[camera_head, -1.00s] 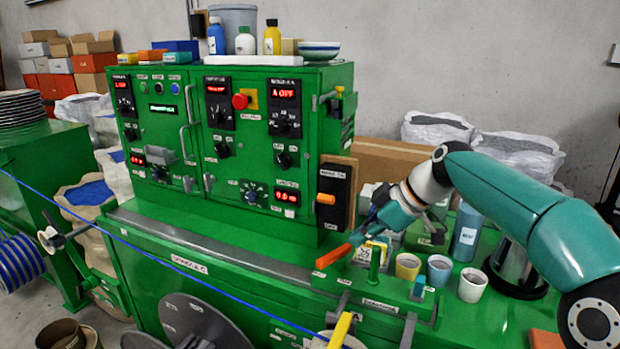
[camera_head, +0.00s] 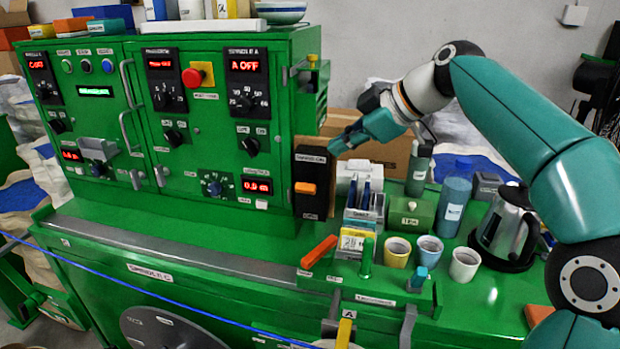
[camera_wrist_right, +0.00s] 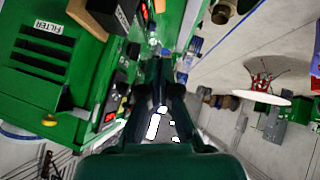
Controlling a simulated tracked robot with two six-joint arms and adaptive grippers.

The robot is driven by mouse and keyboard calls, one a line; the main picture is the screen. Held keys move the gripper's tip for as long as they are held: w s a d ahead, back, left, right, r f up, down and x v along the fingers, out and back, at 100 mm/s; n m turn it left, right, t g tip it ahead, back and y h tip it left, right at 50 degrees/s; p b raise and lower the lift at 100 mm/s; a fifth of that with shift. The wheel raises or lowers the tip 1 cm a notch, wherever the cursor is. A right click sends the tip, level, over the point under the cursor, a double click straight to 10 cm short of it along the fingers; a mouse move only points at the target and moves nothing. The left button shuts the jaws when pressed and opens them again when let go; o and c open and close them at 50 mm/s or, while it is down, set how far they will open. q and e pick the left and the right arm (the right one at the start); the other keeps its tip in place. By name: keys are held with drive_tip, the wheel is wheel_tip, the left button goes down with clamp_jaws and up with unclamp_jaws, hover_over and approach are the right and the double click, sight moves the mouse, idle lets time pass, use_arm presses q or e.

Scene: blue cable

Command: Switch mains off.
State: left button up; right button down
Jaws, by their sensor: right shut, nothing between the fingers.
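The mains switch is a tall black box (camera_head: 312,205) on the right end of the green cabinet's front, with an orange handle (camera_head: 306,187) about halfway down it. A small label at its top is too small to read surely. My right gripper (camera_head: 337,146) is shut and empty, its tips near the upper right edge of the black box, above the level of the orange handle. I cannot tell whether they touch the box. In the right wrist view, my dark fingers (camera_wrist_right: 161,85) are together. My left gripper is not in view.
Cups (camera_head: 430,249), a small carton (camera_head: 354,242), a blue canister (camera_head: 453,207) and a kettle (camera_head: 508,232) crowd the green bench. A blue cable (camera_head: 150,284) runs across the front. A red button (camera_head: 192,77) is on the cabinet.

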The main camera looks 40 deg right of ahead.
drive_tip(key=p, duration=0.1)
hover_over(299, 186)
drive_tip(key=s, duration=0.3)
wheel_tip(299, 186, down, 6)
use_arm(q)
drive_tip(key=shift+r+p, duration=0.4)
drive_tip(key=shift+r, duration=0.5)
use_arm(e)
drive_tip(key=shift+w+d+f, duration=0.1)
drive_tip(key=shift+d+f, duration=0.1)
drive_tip(key=shift+f, duration=0.5)
drive_tip(key=shift+w+d+f, duration=0.1)
drive_tip(key=shift+d+f, duration=0.15)
drive_tip(key=shift+f, duration=0.4)
drive_tip(key=shift+w+d+f, duration=0.1)
drive_tip(key=shift+d+f, duration=0.1)
drive_tip(key=shift+f, duration=0.5)
drive_tip(key=shift+a, duration=0.1)
